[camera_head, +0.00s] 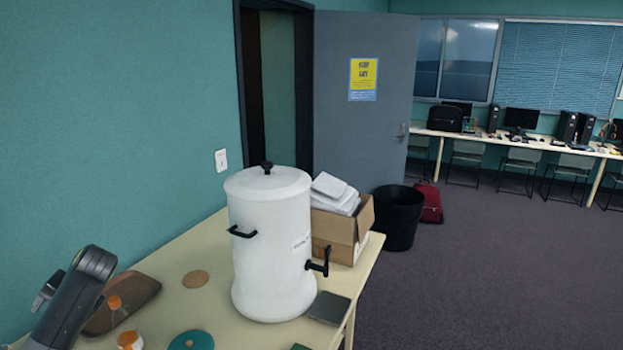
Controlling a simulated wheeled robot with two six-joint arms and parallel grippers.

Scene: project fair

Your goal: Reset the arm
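Part of my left arm (78,290), dark grey with a green band, rises at the lower left over the near end of the table. My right arm and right gripper are outside the picture. No gripper is seen touching anything on the table.
A cream table (205,248) along the teal wall holds a white urn (270,240), brown tray (128,303), round cork mat (195,279), teal disc (191,341) and box of papers (342,222). A black bin (398,215) stands beyond. Carpet at right is clear.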

